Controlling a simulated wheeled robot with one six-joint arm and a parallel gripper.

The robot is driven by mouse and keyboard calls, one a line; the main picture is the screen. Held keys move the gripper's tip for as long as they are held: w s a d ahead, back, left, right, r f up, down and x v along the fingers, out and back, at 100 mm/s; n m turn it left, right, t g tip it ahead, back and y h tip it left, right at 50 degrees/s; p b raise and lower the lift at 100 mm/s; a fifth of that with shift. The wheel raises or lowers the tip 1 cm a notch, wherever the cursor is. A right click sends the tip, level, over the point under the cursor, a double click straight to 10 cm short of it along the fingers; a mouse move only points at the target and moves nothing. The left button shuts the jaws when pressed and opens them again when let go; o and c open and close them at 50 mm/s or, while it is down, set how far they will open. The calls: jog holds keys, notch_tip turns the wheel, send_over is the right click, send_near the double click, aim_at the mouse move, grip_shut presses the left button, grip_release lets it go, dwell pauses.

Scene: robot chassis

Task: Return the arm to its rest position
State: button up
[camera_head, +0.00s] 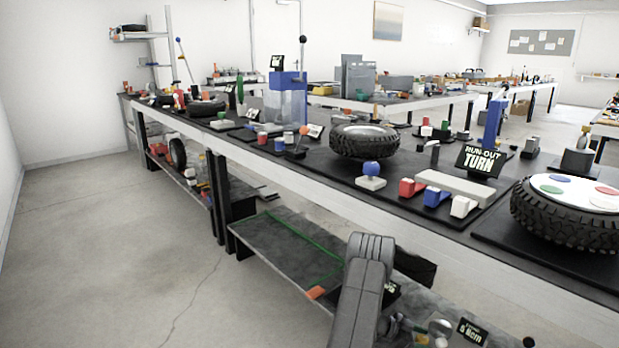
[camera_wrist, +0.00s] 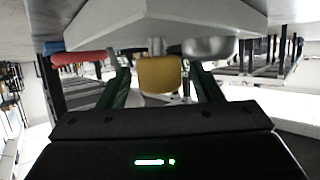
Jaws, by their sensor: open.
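My arm (camera_head: 362,290) shows in the head view as a grey link in front of the long workbench, above its lower shelf. My gripper (camera_wrist: 160,68) shows in the wrist view with its two dark green fingers apart. A yellow-brown block (camera_wrist: 160,76) appears between the fingers in the picture. I see no finger touching it, and its distance is unclear. The gripper cannot be made out in the head view.
The long workbench (camera_head: 275,165) carries tyres, coloured blocks and a "RUN-OUT TURN" sign (camera_head: 482,161). Its lower shelf (camera_head: 272,262) is close to my arm. In the wrist view, a red part (camera_wrist: 84,58) and a silver rounded part (camera_wrist: 210,47) flank the fingers. Open floor (camera_head: 100,250) lies left.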

jog(key=p+v, duration=0.4)
jog(key=v, duration=1)
jog(key=b+x, duration=0.4)
jog(key=x, duration=0.9)
jog(key=shift+d+f, duration=0.3)
jog(key=shift+d+r, duration=0.2)
jog(key=shift+a+n+t+p, duration=0.1)
jog(key=shift+n+t+p, duration=0.5)
jog(key=shift+n+t, duration=0.3)
jog(key=shift+s+n+t+y+p, duration=0.1)
jog(key=shift+n+t+y+p, duration=0.4)
jog(key=shift+n+t, duration=0.8)
jog(key=shift+n+t+y+p, duration=0.4)
jog(key=shift+n+t+p, duration=0.2)
jog(key=shift+n+t, duration=0.7)
jog(key=shift+a+t, duration=0.2)
jog(key=shift+t, duration=0.3)
jog(key=p+v, duration=0.3)
jog(key=v, duration=1)
jog(key=shift+a+r, duration=0.1)
jog(key=shift+r, duration=0.1)
